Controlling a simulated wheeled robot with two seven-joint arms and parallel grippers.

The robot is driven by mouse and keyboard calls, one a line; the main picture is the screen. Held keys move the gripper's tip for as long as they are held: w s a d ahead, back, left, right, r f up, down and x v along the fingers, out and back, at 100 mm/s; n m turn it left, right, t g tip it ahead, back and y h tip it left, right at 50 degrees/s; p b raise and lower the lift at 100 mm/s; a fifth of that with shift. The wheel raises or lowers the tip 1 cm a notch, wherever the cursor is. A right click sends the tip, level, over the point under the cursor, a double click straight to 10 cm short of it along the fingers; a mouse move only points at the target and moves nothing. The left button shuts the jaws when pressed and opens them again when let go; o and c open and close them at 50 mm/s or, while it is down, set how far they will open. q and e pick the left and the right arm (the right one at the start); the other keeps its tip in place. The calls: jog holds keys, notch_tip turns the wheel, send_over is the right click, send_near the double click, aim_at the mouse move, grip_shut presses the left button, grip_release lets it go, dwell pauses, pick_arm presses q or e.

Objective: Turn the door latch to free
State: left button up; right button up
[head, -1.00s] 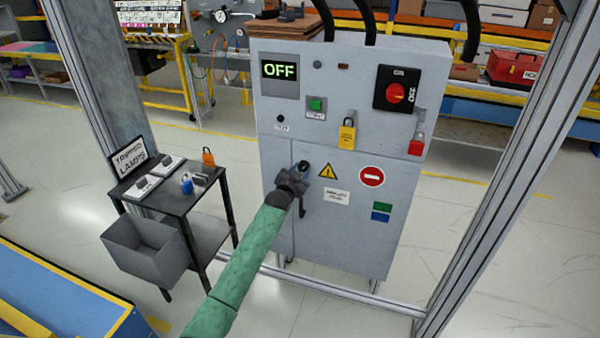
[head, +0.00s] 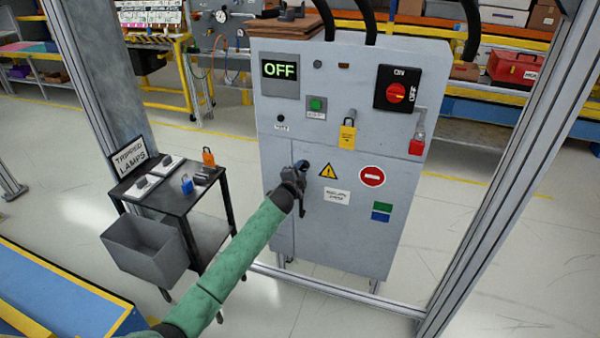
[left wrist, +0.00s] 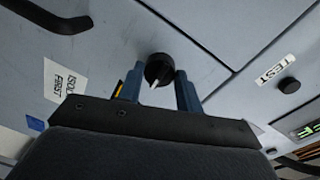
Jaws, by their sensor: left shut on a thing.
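The door latch (left wrist: 159,70) is a round black knob with a white pointer on the grey cabinet door. My left gripper (head: 302,167) is at the latch, near the upper left of the door in the head view. In the left wrist view its two blue fingers (left wrist: 160,88) stand on either side of the knob, shut on it. In the head view the gripper hides most of the latch. The grey cabinet (head: 345,235) stands upright, and its display (head: 280,69) reads OFF. My right gripper is not in view.
A black door handle (left wrist: 50,16) is close to the gripper. A yellow padlock (head: 347,133) and a red-and-black rotary switch (head: 396,92) are higher on the cabinet. A small black cart (head: 180,200) stands to the left. Metal frame posts flank the cabinet.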

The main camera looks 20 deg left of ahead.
pick_arm(q)
jog(key=shift+m, duration=0.5)
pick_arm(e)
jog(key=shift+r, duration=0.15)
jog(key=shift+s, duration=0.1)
pick_arm(q)
jog(key=o, duration=1)
jog(key=shift+s+f, duration=0.1)
jog(key=shift+s, duration=0.2)
jog(key=s+b, duration=0.2)
jog(key=s, duration=0.5)
jog(key=shift+r, duration=0.3)
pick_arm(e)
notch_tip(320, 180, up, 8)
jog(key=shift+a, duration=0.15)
pick_arm(q)
jog(key=shift+s+a, duration=0.1)
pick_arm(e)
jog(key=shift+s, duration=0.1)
